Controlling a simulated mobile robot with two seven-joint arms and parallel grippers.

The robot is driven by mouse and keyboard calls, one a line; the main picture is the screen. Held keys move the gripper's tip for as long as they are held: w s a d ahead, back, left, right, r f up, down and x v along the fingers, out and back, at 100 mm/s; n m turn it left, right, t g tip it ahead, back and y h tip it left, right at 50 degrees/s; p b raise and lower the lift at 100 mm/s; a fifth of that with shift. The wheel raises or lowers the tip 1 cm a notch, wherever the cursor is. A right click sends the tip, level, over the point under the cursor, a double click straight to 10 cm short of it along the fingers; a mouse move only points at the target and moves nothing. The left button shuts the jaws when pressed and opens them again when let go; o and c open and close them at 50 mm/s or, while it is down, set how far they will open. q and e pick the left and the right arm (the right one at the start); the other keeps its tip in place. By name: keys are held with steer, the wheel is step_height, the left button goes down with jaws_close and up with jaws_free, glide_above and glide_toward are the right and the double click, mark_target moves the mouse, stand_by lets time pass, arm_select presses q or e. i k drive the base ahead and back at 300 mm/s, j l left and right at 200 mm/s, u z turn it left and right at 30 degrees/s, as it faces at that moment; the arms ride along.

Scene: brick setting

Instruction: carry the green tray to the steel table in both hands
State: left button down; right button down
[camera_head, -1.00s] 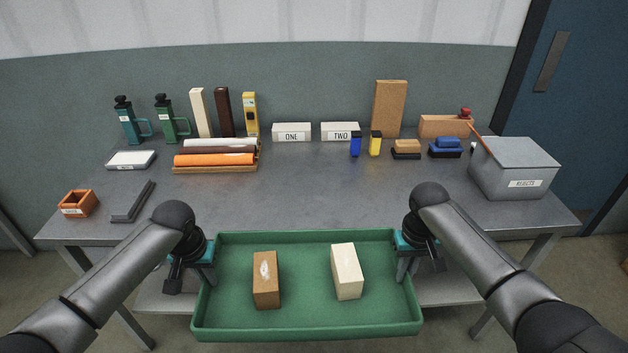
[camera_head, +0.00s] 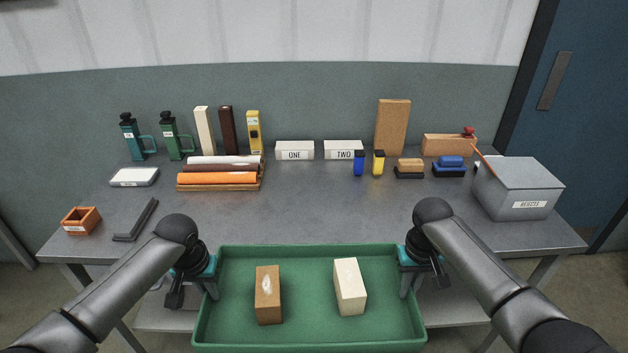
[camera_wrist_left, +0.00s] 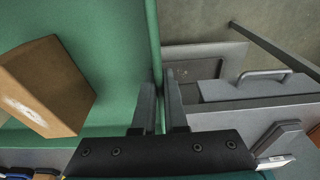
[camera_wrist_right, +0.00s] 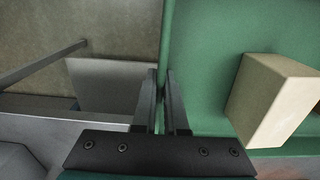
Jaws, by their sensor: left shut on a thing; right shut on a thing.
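The green tray (camera_head: 310,333) is at the bottom of the head view, in front of the steel table's near edge. A brown block (camera_head: 268,295) stands in its left half and a cream block (camera_head: 350,287) in its right half. My left gripper (camera_head: 212,290) is shut on the tray's left wall; the left wrist view shows its fingers (camera_wrist_left: 160,105) either side of the rim. My right gripper (camera_head: 405,288) is shut on the right wall, with its fingers (camera_wrist_right: 162,100) astride the rim. The steel table (camera_head: 310,215) has a bare front middle area.
An L-shaped dark bracket (camera_head: 136,220) and orange box (camera_head: 81,221) lie at the table's left. A grey rejects bin (camera_head: 518,188) stands at the right. Rolls (camera_head: 217,179), bottles, label blocks (camera_head: 294,150) and brushes (camera_head: 449,168) line the back. The front middle is free.

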mark_target(309, 220)
steer(key=i, duration=0.95)
